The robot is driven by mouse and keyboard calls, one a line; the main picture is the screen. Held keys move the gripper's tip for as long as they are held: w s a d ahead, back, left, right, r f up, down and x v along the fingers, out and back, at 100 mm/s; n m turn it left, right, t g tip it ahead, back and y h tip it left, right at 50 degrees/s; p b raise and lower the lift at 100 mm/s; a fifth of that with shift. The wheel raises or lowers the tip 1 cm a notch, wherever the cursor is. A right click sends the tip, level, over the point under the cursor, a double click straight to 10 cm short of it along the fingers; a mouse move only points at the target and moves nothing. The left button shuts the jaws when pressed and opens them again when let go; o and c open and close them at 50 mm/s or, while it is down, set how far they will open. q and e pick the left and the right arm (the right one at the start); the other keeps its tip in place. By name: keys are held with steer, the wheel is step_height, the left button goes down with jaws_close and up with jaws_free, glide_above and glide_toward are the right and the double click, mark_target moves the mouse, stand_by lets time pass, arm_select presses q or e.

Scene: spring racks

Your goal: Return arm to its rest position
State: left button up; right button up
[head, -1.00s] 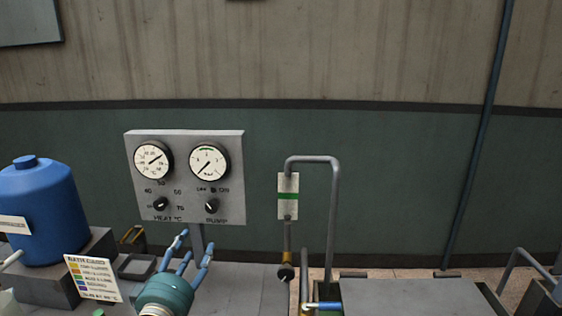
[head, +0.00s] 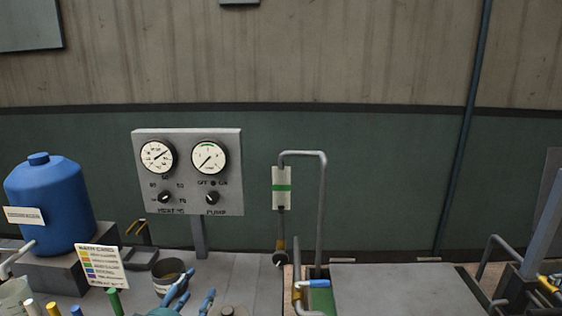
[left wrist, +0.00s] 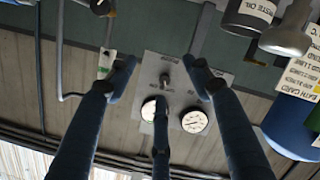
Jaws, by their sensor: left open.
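My left gripper (head: 192,287) is at the bottom edge of the head view, with blue fingers on a teal body that is mostly cut off. Its fingers are spread, and I see nothing held. In the left wrist view the dark blue fingers (left wrist: 160,82) reach up, apart and empty, with the gauge panel (left wrist: 170,90) behind them, upside down. In the head view the gripper is below and in front of the gauge panel (head: 188,150). My right gripper is in neither view.
A dark cup (head: 168,290) stands just behind the left fingers. A blue jug (head: 50,205), a bath card (head: 102,266) and several coloured pegs stand at left. A grey bent pipe (head: 322,200) with a blue-handled valve rises at centre. The grey top (head: 395,290) right of it is clear.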

arm_select(q)
steer(key=s+d+f+m+g, duration=0.2)
steer(key=s+f+m+g, duration=0.4)
steer(key=s+f, duration=0.8)
steer(key=s+a+f+m+g+y, duration=0.1)
steer(key=s+f+m+g, duration=0.15)
steer(key=s, duration=0.85)
steer(key=s+a+f+m+g+y, duration=0.1)
steer(key=s+f+m+g, duration=0.2)
steer(key=s, duration=0.7)
step_height(320, 180, down, 31)
steer(key=s+n+g+b, duration=0.1)
steer(key=s+g+b, duration=0.1)
steer(key=s+b, duration=0.1)
steer(key=s+a+f+b, duration=0.1)
steer(key=s+a+f, duration=0.1)
steer(key=s+f, duration=1.3)
steer(key=shift+s+a+f+g, duration=0.35)
steer(key=shift+s+g, duration=0.1)
steer(key=shift+s, duration=0.1)
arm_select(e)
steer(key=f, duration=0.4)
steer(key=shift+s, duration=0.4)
arm_select(q)
steer(key=shift+c, duration=0.5)
